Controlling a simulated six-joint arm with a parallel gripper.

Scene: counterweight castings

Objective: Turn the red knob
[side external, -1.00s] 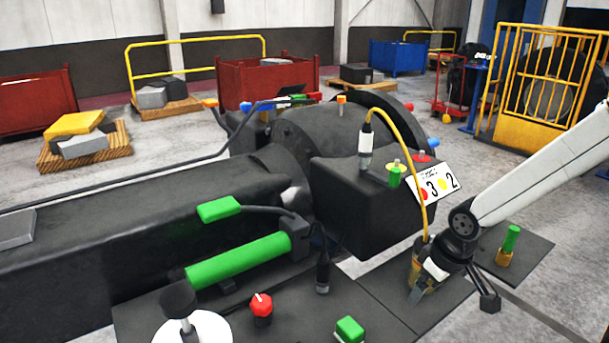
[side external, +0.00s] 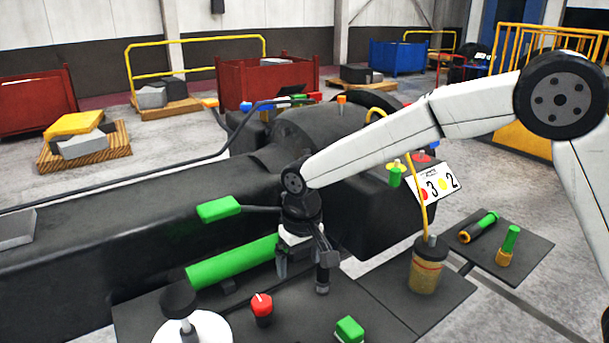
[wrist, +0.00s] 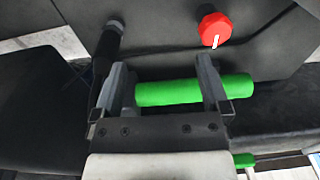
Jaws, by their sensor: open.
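The red knob (side external: 262,308) stands on the dark bench plate near the bottom of the side view, with a pale pointer mark on its top. In the wrist view the red knob (wrist: 215,28) is at the top, beyond the fingertips and right of the middle, its white mark showing. My gripper (side external: 295,268) points down in front of the green cylinder, above and to the right of the knob and apart from it. In the wrist view my gripper (wrist: 160,85) is open, with nothing held; the green cylinder shows between and behind its fingers.
A green cylinder (side external: 225,266) lies behind the knob. A black upright plug (side external: 322,276) stands close to my gripper's right. A black knob on a white disc (side external: 192,328) is left, a green button (side external: 349,329) right. A jar (side external: 427,265) stands farther right.

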